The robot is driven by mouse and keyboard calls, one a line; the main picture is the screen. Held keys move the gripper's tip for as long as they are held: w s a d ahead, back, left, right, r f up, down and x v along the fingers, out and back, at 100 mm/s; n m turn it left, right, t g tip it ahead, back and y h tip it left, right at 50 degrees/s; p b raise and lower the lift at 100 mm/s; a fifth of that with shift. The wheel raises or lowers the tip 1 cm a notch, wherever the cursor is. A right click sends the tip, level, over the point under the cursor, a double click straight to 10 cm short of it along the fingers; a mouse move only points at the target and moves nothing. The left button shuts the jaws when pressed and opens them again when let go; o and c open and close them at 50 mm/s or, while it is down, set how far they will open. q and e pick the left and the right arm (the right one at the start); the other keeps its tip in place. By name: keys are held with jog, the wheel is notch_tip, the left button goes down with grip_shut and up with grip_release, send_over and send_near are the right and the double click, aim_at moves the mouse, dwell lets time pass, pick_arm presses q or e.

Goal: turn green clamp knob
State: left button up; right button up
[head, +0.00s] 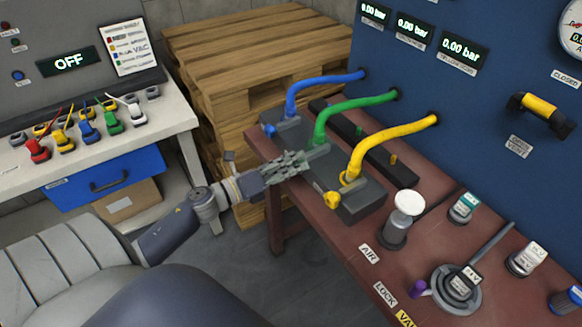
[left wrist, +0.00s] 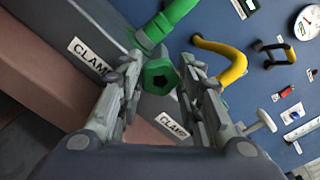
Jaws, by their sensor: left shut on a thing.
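The green clamp knob (left wrist: 160,77) sits on the front of the dark grey clamp block (head: 362,203), below the end of the green hose (head: 350,105). My left gripper (head: 303,160) reaches it from the left in the head view and hides it there. In the left wrist view the fingers of my left gripper (left wrist: 161,82) stand on both sides of the knob, shut on it. The green hose also shows in the left wrist view (left wrist: 172,18). My right gripper is in neither view.
A blue knob (head: 269,130) and a yellow knob (head: 332,200) flank the green one, under the blue hose (head: 320,82) and yellow hose (head: 385,137). A white-topped plunger (head: 408,204) and several controls stand on the red-brown bench (head: 345,240). Wooden pallets (head: 250,45) stand behind.

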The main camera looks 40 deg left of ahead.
pick_arm(q)
jog(key=shift+f+m, duration=0.15)
jog(key=shift+m, duration=0.45)
jog(key=o, duration=1.1)
jog(key=shift+c, duration=0.2)
jog(key=shift+s, duration=0.1)
jog(key=v, duration=1.1)
jog(key=shift+s, duration=0.4)
jog(key=shift+a, duration=0.1)
